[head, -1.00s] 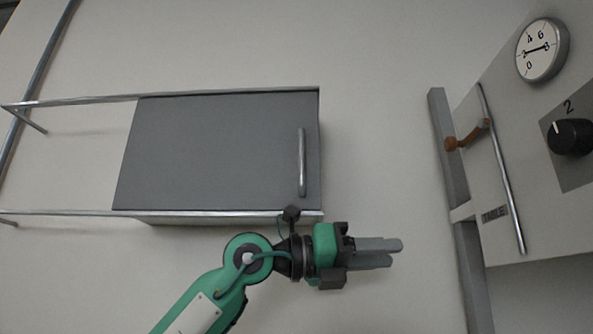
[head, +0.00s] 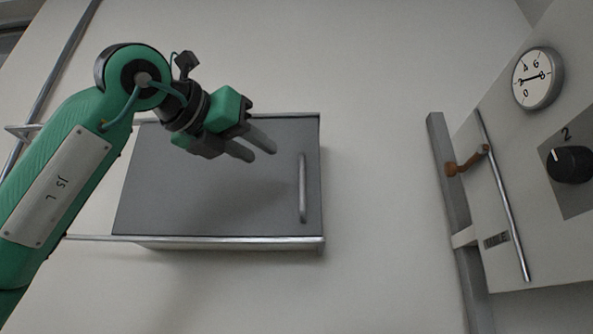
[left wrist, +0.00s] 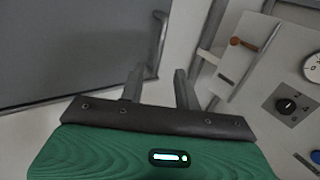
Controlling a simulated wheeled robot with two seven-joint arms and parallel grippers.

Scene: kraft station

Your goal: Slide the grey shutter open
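The grey shutter (head: 220,205) is a flat panel covering the front of the wall box, between a top rail and a bottom rail. A vertical metal bar handle (head: 303,188) stands near its right edge. In the left wrist view the shutter (left wrist: 70,45) fills the upper left, and the handle (left wrist: 158,45) shows just beyond the left finger. My left gripper (head: 258,148) is in front of the shutter's upper part, left of the handle, with its fingers pointing right and down. Its fingers (left wrist: 158,88) are apart with nothing between them. My right gripper is not in view.
The bottom rail (head: 95,238) runs on left past the box along the bare wall. At right, a panel carries a dial (head: 538,78), a black knob (head: 570,164), a long metal bar (head: 505,200) and a brown lever (head: 468,160). The wall between box and panel is clear.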

